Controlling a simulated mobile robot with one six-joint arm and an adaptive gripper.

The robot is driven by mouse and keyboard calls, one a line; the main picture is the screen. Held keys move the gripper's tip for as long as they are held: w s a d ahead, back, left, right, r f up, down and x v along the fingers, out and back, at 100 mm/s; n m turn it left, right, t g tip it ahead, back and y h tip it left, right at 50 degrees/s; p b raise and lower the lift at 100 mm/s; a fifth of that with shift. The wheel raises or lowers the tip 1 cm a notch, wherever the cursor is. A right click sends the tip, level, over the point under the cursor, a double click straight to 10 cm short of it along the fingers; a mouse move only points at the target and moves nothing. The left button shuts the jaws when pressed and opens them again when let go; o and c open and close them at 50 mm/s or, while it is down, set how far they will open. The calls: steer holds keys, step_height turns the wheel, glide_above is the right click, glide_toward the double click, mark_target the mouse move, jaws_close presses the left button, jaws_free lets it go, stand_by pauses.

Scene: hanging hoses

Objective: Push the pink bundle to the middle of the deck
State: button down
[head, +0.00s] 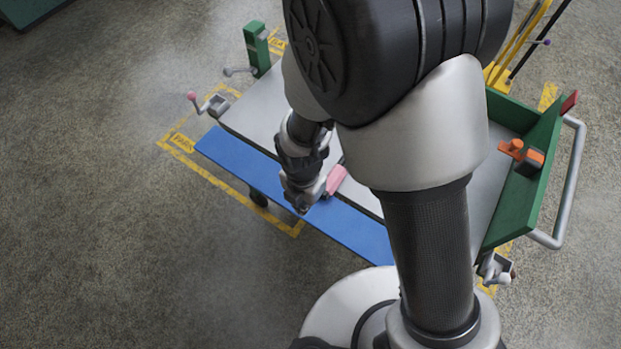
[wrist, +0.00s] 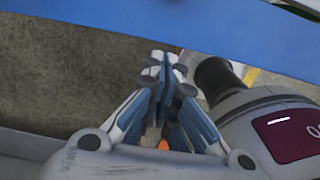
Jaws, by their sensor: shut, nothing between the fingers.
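The pink bundle (head: 336,179) lies at the front edge of the grey deck (head: 248,108), by the blue strip, partly hidden behind my gripper. My gripper (head: 303,208) is over the blue strip, just left of and in front of the bundle. Whether it touches the bundle I cannot tell. In the wrist view, the fingers of my gripper (wrist: 162,62) are together with nothing between them. The bundle does not show in the wrist view.
The blue strip (head: 235,168) runs along the deck's front; it also crosses the top of the wrist view (wrist: 130,22). A green end panel (head: 530,185) and an orange clamp (head: 522,156) stand at right. A green post (head: 257,49) stands at back left. My arm hides mid-deck.

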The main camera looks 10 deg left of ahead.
mark_target(338, 171)
steer(key=f+b, duration=0.1)
steer(key=f, duration=0.3)
steer(key=f+b, duration=0.2)
steer(key=f, duration=0.3)
steer(key=shift+w+d, duration=0.1)
steer(key=shift+w, duration=0.1)
steer(key=w, duration=0.1)
steer(key=w+d, duration=0.1)
steer(key=shift+w+r, duration=0.2)
steer(key=shift+w, duration=0.1)
steer(key=shift+w+d+r, duration=0.1)
steer(key=shift+w+d, duration=0.1)
steer(key=shift+w, duration=0.3)
steer(key=w+d, duration=0.1)
steer(key=w, duration=0.2)
steer(key=w+d, duration=0.2)
steer(key=w, duration=0.2)
steer(key=w+d, duration=0.2)
steer(key=w, duration=0.2)
steer(key=shift+w, duration=0.25)
steer(key=shift+a, duration=0.1)
